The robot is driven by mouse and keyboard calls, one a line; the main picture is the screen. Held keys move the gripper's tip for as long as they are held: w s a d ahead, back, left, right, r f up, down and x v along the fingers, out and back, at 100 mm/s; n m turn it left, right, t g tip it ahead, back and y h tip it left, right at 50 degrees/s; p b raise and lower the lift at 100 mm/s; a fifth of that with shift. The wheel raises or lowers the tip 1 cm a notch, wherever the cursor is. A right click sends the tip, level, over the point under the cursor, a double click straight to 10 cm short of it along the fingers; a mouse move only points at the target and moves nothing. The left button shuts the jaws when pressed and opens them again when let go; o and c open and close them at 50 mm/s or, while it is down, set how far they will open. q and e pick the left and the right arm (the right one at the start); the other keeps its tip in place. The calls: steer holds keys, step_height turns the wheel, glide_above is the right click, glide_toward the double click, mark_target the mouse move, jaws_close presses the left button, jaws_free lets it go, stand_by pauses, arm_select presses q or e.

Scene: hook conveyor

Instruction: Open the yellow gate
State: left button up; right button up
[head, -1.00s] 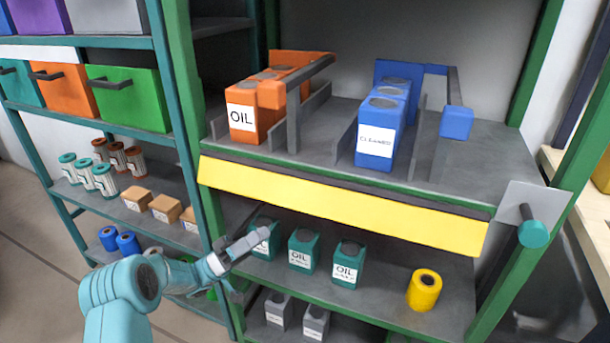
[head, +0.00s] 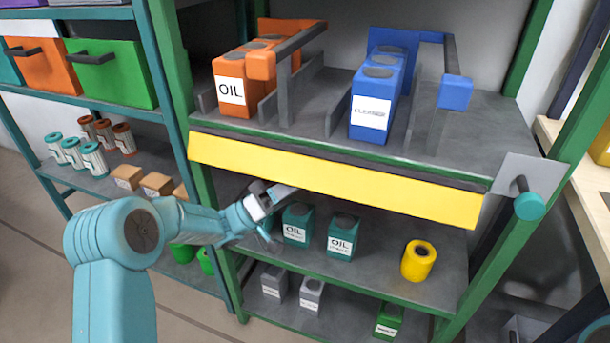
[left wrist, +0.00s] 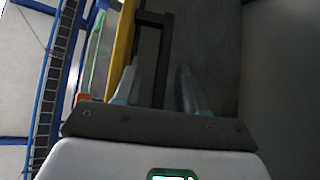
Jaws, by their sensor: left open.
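The yellow gate (head: 340,178) is a long flat panel along the front edge of the upper shelf. It hangs across the front, sloping down to the right in the head view. My left gripper (head: 284,193) is just below the gate's lower edge, left of its middle. In the left wrist view the gripper (left wrist: 158,82) has its fingers apart. The gate (left wrist: 122,42) shows there as a yellow strip on the left, and a dark bar (left wrist: 165,55) lies between or beyond the fingers; I cannot tell if they touch it. My right gripper is not in view.
Teal oil cans (head: 341,236) and a yellow roll (head: 419,260) stand on the shelf below the gate. Orange oil cans (head: 236,88) and blue cleaner cans (head: 374,105) stand above it. A teal-gripped lever (head: 529,206) sticks out at the right. Green posts (head: 172,75) flank the shelves.

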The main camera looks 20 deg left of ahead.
arm_select(q)
steer(key=shift+x, duration=0.75)
